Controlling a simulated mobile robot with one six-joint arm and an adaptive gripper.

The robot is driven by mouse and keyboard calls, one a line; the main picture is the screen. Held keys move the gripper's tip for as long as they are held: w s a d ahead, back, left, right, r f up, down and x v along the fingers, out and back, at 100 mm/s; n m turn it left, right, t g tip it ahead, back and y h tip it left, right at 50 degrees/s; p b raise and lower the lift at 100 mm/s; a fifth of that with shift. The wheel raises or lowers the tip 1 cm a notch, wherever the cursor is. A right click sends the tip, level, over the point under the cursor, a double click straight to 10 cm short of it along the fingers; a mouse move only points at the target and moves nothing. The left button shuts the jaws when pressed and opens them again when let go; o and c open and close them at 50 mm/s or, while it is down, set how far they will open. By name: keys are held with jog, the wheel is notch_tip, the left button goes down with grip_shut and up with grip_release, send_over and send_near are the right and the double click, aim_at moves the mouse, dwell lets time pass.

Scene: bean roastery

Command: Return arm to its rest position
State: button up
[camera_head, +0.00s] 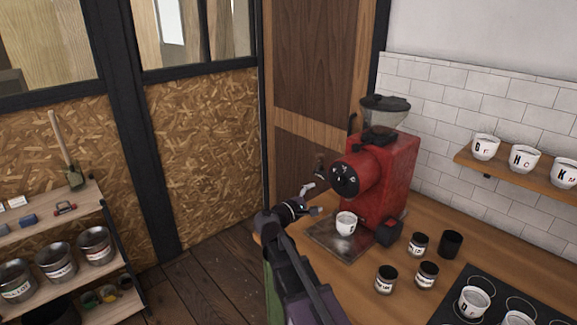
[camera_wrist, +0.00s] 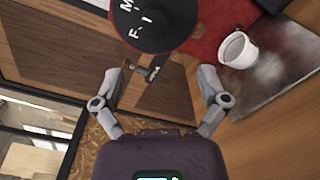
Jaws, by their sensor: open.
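My gripper (camera_head: 314,198) is at the end of my arm, in front of the red grinder (camera_head: 387,175) and to the left of its round black dial. In the wrist view my gripper (camera_wrist: 162,83) has its two fingers spread wide apart, with nothing between them. The dial (camera_wrist: 150,20) shows just beyond the fingertips. A white cup (camera_head: 346,222) stands on the metal tray (camera_head: 325,240) under the grinder, apart from my gripper. The cup also shows in the wrist view (camera_wrist: 238,52), to the right of my fingers.
Several dark-lidded jars (camera_head: 386,279) and a black cup (camera_head: 450,244) stand on the wooden counter. White lettered cups sit on a wall shelf (camera_head: 510,170) and a black mat (camera_head: 447,310). A low rack (camera_head: 95,207) with metal buckets stands left. Floor (camera_head: 205,280) between rack and counter is clear.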

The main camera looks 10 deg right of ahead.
jog(key=s+d+f+m+g+y, duration=0.4)
jog(key=s+f+m+g+y, duration=0.25)
jog(key=s+f, duration=0.35)
jog(key=s+a+f+m+g+y, duration=0.3)
jog(key=s+a+f+m+y, duration=0.3)
jog(key=s, duration=0.4)
jog(key=shift+s+a+f+y, duration=0.25)
jog(key=shift+a+f+y, duration=0.25)
jog(key=shift+f+y, duration=0.7)
jog(key=shift+r, duration=0.1)
dwell(0.5)
